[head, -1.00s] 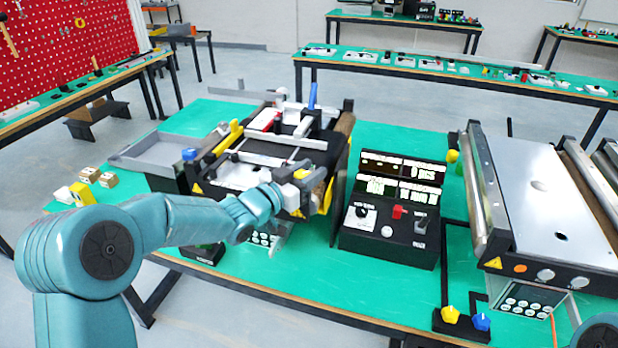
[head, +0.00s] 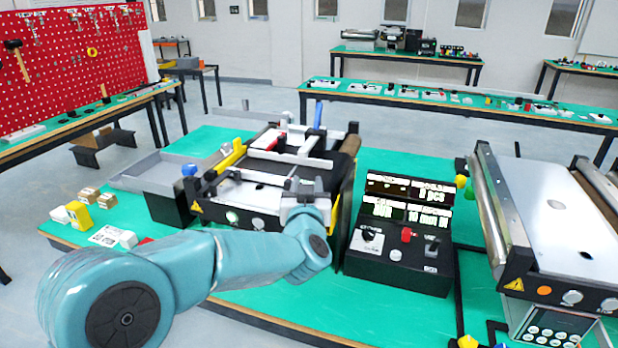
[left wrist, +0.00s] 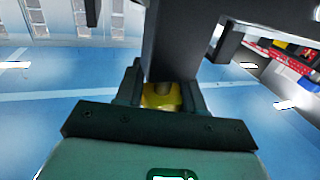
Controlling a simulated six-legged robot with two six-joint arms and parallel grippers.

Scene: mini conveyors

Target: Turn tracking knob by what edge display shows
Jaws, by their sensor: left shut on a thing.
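My left gripper (head: 306,188) is at the front right corner of the mini conveyor (head: 250,195), with my forearm reaching up to it. In the left wrist view its two fingers are shut on a yellow knob (left wrist: 162,96), below a dark part of the machine. In the head view the gripper covers the held knob. A black console (head: 400,268) stands right of the conveyor, with lit displays (head: 408,198) on its upper face; most of their text is too small to read, and I cannot tell which is the edge display. My right gripper is not in view.
The console carries a black knob (head: 368,234), a red knob (head: 406,235) and a switch. A second conveyor (head: 550,205) stands to the right. A grey tray (head: 150,178) and several small boxes (head: 78,213) are at the left. Green table (head: 255,306) is bare in front.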

